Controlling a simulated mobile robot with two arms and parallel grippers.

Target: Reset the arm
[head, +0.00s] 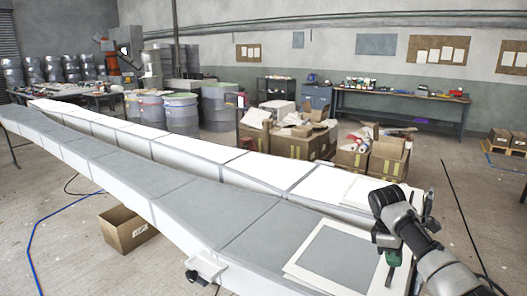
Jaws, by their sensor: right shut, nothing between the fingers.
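My right arm comes in from the lower right. Its dark and silver wrist is bent over the near end of the long mould (170,187). My right gripper (391,266) points down there, shut and empty, by the right edge of a white sheet framing a grey panel (335,258). A small green part shows at the gripper. I cannot tell whether the fingertips touch the surface. My left gripper is not in view.
A second white mould section (230,155) runs behind the first. An open cardboard box (128,230) stands on the floor below. Cardboard boxes (385,160) stand behind the mould and a workbench (400,105) lies along the wall. A blue hose (34,240) crosses the floor at left.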

